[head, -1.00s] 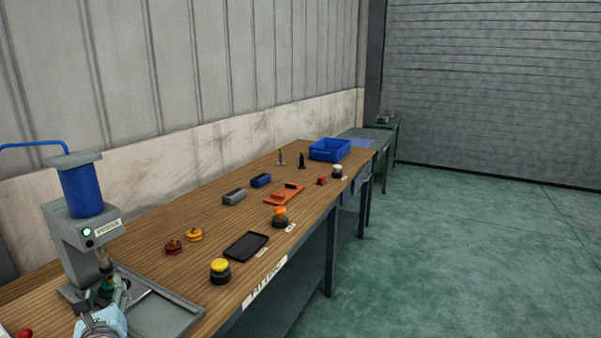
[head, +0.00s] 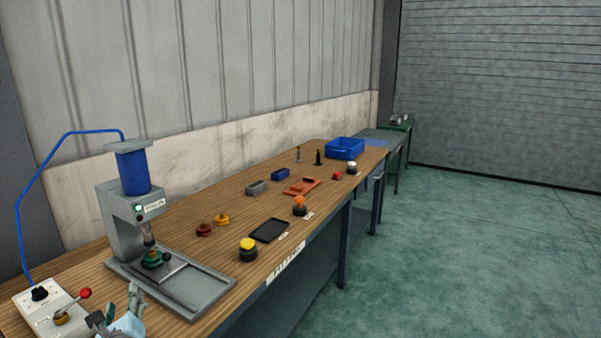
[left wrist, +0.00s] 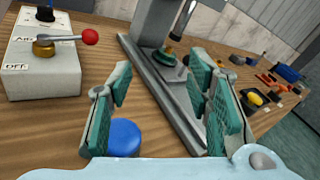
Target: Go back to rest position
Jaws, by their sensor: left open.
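My left gripper (head: 128,303) is at the lower left of the head view, at the near side of the bench. It is beside the control box and in front of the press tray. In the left wrist view its two green-padded fingers (left wrist: 164,98) stand apart with nothing between the pads. A round blue thing (left wrist: 124,137) shows beyond the lower part of the fingers; I cannot tell its height. My right gripper is in neither view.
The grey press (head: 122,222) with a blue cylinder stands on a metal tray (head: 205,290). A control box (head: 45,312) with a red-knobbed lever is left of my gripper. Small parts, a black pad (head: 269,230) and a blue crate (head: 345,148) lie farther along the bench. Floor right is clear.

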